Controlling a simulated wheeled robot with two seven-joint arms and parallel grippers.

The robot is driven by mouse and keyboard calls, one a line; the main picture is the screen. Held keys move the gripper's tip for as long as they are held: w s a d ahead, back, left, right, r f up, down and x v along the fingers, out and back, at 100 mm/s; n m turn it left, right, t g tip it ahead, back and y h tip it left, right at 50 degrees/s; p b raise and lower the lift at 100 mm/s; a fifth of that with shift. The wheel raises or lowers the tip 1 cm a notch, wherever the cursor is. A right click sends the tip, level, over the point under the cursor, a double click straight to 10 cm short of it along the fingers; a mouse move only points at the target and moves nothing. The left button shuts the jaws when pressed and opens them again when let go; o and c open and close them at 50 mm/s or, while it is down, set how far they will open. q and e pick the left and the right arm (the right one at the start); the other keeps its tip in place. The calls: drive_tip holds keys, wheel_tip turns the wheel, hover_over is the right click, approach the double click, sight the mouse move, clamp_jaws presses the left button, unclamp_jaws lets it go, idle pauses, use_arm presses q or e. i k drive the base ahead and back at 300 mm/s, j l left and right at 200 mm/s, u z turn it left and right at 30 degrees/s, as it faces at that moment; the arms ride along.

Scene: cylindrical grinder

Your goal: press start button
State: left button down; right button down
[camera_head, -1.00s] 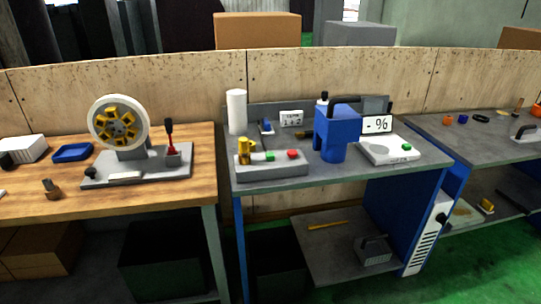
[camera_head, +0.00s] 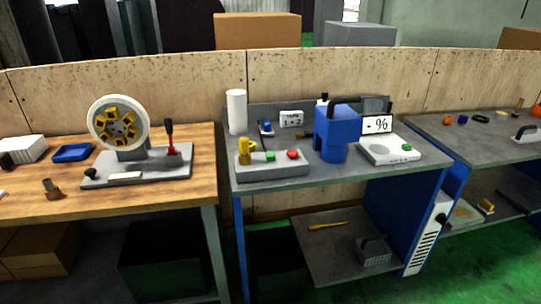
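A green button (camera_head: 270,157) sits on a grey control box (camera_head: 272,173) near the front left of the grey-topped middle table. A red button (camera_head: 292,155) is to its right on the same box, and a yellow part (camera_head: 245,150) stands at its left end. Another green button (camera_head: 407,147) is on a flat white device (camera_head: 388,151) at the right of that table. Which one is the start button cannot be told from labels. Neither of my grippers is in view.
A blue machine (camera_head: 337,133) stands between the box and the white device, beside a "- %" sign (camera_head: 377,124). A white cylinder (camera_head: 237,112) stands behind the box. A wooden table (camera_head: 110,204) with a wheel device (camera_head: 118,123) is on the left. The box's front side is unobstructed.

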sight(269, 157)
drive_tip(key=i+u, duration=0.3)
drive_tip(key=i, duration=1.2)
